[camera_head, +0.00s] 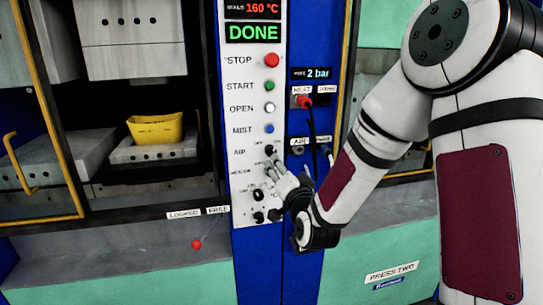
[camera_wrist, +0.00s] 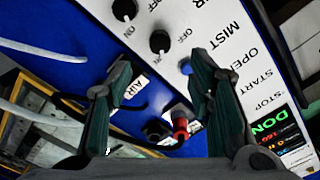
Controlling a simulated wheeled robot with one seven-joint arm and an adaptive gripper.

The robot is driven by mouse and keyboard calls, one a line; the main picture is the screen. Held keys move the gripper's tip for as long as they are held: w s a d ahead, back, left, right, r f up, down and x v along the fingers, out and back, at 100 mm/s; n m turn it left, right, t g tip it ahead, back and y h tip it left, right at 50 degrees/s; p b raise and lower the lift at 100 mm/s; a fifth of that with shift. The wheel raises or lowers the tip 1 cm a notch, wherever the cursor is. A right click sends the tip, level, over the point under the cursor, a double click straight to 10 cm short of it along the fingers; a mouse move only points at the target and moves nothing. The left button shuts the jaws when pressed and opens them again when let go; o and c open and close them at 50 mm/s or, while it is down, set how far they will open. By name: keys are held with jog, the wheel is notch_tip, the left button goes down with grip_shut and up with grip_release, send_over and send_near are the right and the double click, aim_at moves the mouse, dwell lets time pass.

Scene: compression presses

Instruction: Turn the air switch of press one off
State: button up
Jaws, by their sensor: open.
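The control panel (camera_head: 256,130) has a black AIR switch (camera_head: 270,150) below the blue MIST button (camera_head: 269,128). In the wrist view the black knob nearest the MIST button, apparently the AIR switch (camera_wrist: 160,41), lies ahead of the fingertips, between OFF and ON marks; its pointer direction is unclear. My gripper (camera_head: 280,172) is just below and in front of the switch. In the wrist view my gripper (camera_wrist: 161,68) is open, with nothing between its fingers; they appear apart from the knob. No press one label is legible.
Another black knob (camera_wrist: 124,9) sits beside the air switch. STOP (camera_head: 271,60), START and OPEN buttons are higher on the panel. A red plug (camera_head: 304,101) with a hanging cable is close right. A yellow part (camera_head: 155,128) sits in the left press. A PRESS TWO plate (camera_head: 391,272) is lower right.

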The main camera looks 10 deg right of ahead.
aim_at(271, 154)
jog(key=w, duration=1)
jog(key=shift+w, duration=0.25)
jog(key=shift+c, duration=0.4)
grip_shut()
